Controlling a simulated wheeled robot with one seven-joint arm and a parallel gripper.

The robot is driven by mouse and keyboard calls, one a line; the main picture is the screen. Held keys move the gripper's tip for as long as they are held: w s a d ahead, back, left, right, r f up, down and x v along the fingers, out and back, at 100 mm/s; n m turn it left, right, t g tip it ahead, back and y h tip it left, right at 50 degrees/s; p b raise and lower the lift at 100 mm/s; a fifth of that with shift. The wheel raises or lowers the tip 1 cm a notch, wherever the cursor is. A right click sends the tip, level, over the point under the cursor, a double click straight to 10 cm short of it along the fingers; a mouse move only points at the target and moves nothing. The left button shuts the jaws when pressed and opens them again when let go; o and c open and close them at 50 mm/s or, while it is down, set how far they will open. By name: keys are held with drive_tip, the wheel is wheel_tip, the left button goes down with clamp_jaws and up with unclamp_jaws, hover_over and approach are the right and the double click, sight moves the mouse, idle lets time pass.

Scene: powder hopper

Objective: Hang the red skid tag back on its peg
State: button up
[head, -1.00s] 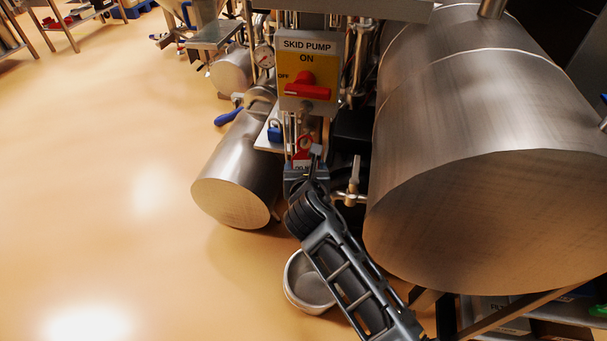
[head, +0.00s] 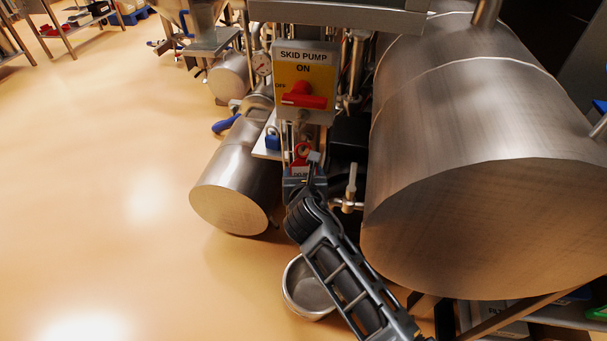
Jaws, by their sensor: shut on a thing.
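The red skid tag (head: 302,152) shows as a small red patch just below the yellow switch box marked SKID PUMP (head: 304,85). My gripper (head: 308,170) is at the tag's lower edge, at the end of my arm, which reaches up from the bottom of the head view. It is shut on the tag. The fingers and my wrist hide part of the tag. The peg cannot be made out; thin metal rods stand behind the tag. The box's red handle lies across its front, above the tag.
A large steel tank (head: 480,150) fills the right side, close to my arm. A steel cylinder (head: 235,185) lies left. A blue padlock (head: 273,138) sits beside the tag. A valve (head: 350,190) is right of my gripper. A round steel pan (head: 308,288) is below. The floor at left is clear.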

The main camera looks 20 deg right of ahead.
drive_tip(key=o, duration=1.1)
